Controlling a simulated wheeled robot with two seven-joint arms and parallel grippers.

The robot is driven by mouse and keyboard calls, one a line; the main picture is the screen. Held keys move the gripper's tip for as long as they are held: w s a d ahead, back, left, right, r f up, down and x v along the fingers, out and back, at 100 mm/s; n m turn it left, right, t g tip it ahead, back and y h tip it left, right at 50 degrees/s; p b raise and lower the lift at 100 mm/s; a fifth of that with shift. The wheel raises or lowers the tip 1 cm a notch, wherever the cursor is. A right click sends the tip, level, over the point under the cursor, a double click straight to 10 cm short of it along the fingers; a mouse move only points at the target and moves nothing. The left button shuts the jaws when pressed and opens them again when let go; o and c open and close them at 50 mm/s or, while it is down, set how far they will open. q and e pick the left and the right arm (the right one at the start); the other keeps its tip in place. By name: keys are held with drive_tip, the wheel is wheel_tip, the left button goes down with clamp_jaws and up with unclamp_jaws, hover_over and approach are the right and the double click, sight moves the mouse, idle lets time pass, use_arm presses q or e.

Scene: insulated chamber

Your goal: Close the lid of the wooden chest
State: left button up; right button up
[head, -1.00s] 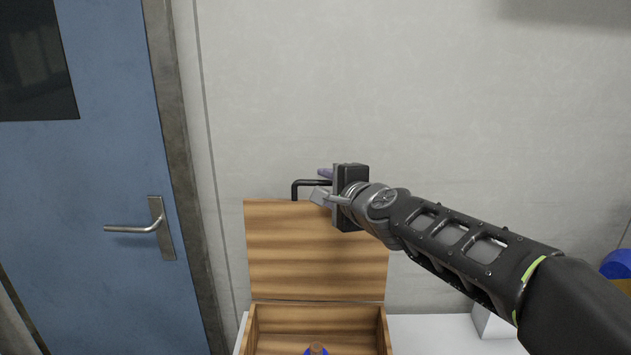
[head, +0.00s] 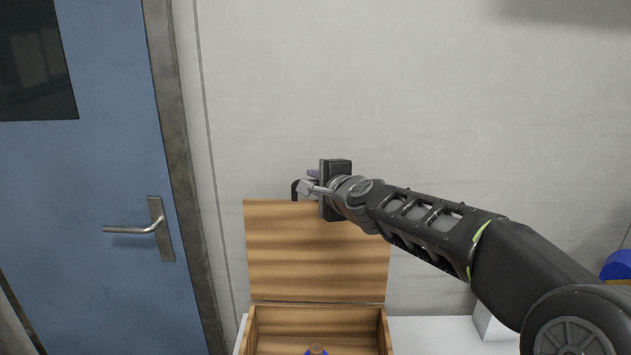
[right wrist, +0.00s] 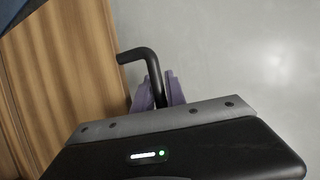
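The wooden chest (head: 383,333) stands at the bottom centre of the head view. Its lid (head: 300,260) is upright, wide open against the wall side. A black bent handle (head: 295,190) rises at the lid's top edge; it also shows in the right wrist view (right wrist: 133,55). My right gripper (head: 309,181) is at the handle, above the lid. In the right wrist view, its two purple finger pads (right wrist: 158,92) lie close on either side of the handle bar and look shut on it. My left gripper is not in view.
A blue door (head: 105,170) with a metal lever handle (head: 135,229) is at the left. A blue-topped item (head: 317,350) is inside the chest. The white surface (head: 430,335) right of the chest is partly clear. A blue round object (head: 617,265) is at the right edge.

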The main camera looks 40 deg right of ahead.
clamp_jaws()
drive_tip(key=shift+f, duration=0.1)
idle(1.0)
